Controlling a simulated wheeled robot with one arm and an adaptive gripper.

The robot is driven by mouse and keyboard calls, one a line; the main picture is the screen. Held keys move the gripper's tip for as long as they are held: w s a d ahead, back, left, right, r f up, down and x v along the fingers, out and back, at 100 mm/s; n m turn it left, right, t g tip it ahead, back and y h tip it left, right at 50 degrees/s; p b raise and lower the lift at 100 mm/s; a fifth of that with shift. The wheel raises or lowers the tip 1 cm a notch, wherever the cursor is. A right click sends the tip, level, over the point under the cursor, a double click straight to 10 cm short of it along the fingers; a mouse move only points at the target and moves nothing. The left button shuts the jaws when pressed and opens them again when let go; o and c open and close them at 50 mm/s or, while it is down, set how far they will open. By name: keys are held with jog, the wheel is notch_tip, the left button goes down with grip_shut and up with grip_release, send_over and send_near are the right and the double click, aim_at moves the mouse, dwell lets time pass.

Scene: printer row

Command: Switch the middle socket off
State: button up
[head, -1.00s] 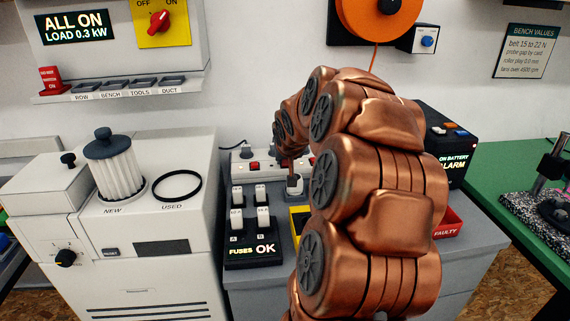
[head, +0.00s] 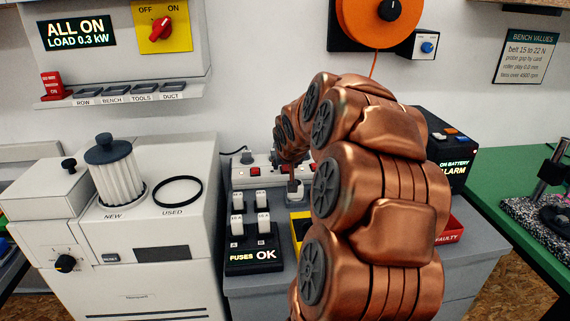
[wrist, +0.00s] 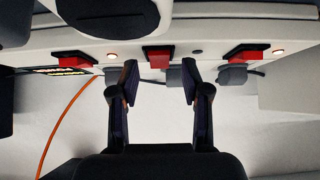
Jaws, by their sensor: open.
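The white power strip (head: 239,176) lies on the grey cabinet, partly behind my arm in the head view. In the wrist view the strip (wrist: 218,37) runs across the top with three red switches. The middle switch (wrist: 158,58) lies between and just beyond my fingertips, with a dark lamp beside it. The left switch (wrist: 76,60) and right switch (wrist: 245,55) each have a lit lamp beside them. My gripper (wrist: 160,76) is open and empty, its fingers either side of the middle switch. Contact cannot be told. The head view mostly hides the gripper.
Grey plugs (wrist: 232,75) and cords sit close by the strip, near the right finger. A fuse block (head: 252,235) stands in front of the strip. A black battery unit (head: 452,160) stands to the right, and a white machine (head: 150,240) to the left.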

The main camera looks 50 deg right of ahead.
jog(key=v, duration=1.1)
jog(key=shift+s+a+r, duration=0.15)
jog(key=shift+r, duration=0.1)
dwell(0.4)
jog(key=s+a+f+n+g+y+p, duration=0.2)
jog(key=a+p, duration=0.1)
jog(key=a, duration=0.7)
jog(key=s+a+f+n+g+y+p, duration=0.1)
jog(key=s+a+n+y+p, duration=0.15)
jog(key=a, duration=0.75)
jog(key=s+a+f+n+g+y+p, duration=0.1)
jog(key=s+a+n+g+p, duration=0.2)
jog(key=s+a, duration=1.2)
jog(key=s+g+p, duration=0.1)
jog(key=s+g, duration=0.1)
jog(key=s, duration=0.1)
jog(key=shift+f+p, duration=0.3)
jog(key=shift+p, duration=0.1)
